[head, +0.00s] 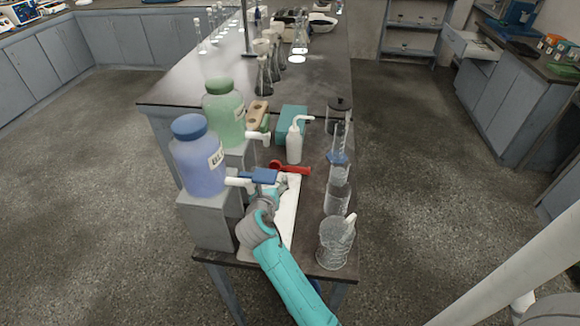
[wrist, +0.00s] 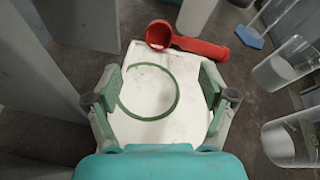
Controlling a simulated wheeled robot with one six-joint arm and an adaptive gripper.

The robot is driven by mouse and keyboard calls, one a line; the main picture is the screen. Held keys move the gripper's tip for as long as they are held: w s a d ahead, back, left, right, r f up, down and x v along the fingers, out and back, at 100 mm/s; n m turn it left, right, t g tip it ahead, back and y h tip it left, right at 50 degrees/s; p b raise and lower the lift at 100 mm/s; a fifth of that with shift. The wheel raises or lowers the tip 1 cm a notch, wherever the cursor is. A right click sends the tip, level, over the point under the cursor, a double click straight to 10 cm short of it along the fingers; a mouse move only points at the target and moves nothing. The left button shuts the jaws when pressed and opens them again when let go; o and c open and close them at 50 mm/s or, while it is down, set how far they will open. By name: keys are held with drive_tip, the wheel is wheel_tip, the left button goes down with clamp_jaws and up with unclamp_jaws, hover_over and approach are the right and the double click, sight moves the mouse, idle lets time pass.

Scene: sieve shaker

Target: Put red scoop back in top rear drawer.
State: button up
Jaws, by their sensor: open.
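The red scoop (head: 290,168) lies on the bench at the far end of a white sheet. In the wrist view the scoop (wrist: 190,42) has its round bowl at the left and its handle pointing right, beyond my fingertips. My gripper (wrist: 160,85) is open and empty above the white sheet (wrist: 150,125), which carries a green ring. In the head view my gripper (head: 278,186) is just short of the scoop, apart from it.
A blue jar (head: 198,158) and a green jar (head: 224,112) with spouts stand on the left. A white wash bottle (head: 294,143) stands behind the scoop. A glass cylinder (head: 337,185) and a beaker (head: 335,243) line the right edge. Open floor lies right of the bench.

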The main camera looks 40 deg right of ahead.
sight(289, 169)
drive_tip(key=shift+w+d+r+g, duration=0.15)
drive_tip(key=shift+w+d+g, duration=0.35)
drive_tip(key=shift+w, duration=0.35)
drive_tip(key=shift+x, duration=3.75)
drive_tip(key=shift+s+r, duration=0.1)
clamp_jaws()
